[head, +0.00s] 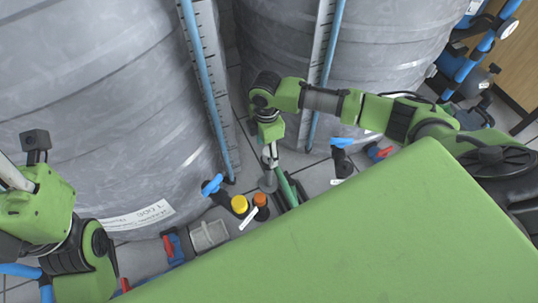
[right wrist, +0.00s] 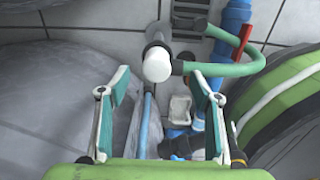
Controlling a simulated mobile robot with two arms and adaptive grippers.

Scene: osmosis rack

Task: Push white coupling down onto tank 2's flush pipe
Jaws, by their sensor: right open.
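In the right wrist view, the white coupling (right wrist: 157,64) is a short white cylinder with a dark collar, its round end facing the camera. It lies between the fingertips in the picture, with a gap on both sides. My right gripper (right wrist: 158,76) is open and empty; I cannot tell how far the coupling is from the fingertips in depth. In the head view, my right gripper (head: 269,158) points down in front of the gap between two large grey tanks (head: 110,110) (head: 390,60). The coupling and flush pipe are not clear there. My left arm enters at left; its gripper fingers are outside the picture.
A green hose (right wrist: 225,70) loops right of the coupling, near a blue pipe (right wrist: 236,20) with a red handle (right wrist: 243,38). A small white box (right wrist: 180,108) lies below.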

